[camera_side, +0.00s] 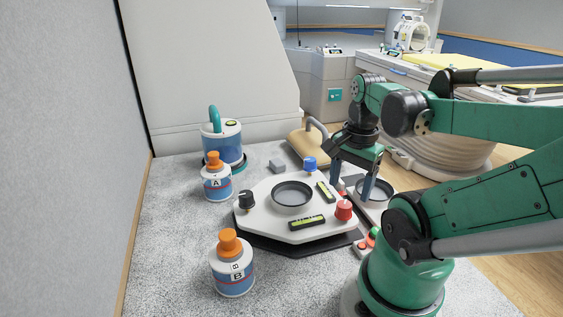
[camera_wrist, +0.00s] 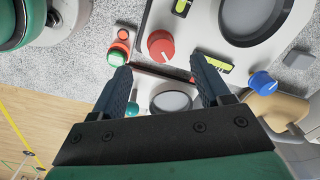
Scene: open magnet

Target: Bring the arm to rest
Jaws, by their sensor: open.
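My gripper (camera_side: 352,184) is open and empty. It hangs above the right side of the white octagonal plate, near a smaller white piece with a round dish (camera_side: 376,187). In the wrist view my gripper (camera_wrist: 160,66) has its two fingers spread, with that small dish (camera_wrist: 171,102) between and below them. My green arm reaches in from the right. The large plate (camera_side: 262,210) carries a dark round dish (camera_side: 292,194), a red knob (camera_side: 344,210), a blue knob (camera_side: 310,163) and a black knob (camera_side: 246,199).
Bottle A (camera_side: 216,183) and bottle B (camera_side: 232,268) stand left of the plate. A blue and white canister (camera_side: 222,143) stands behind. A grey block (camera_side: 278,166) and a tan object (camera_side: 308,149) lie at the back. A red and green button box (camera_wrist: 120,46) is near my gripper.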

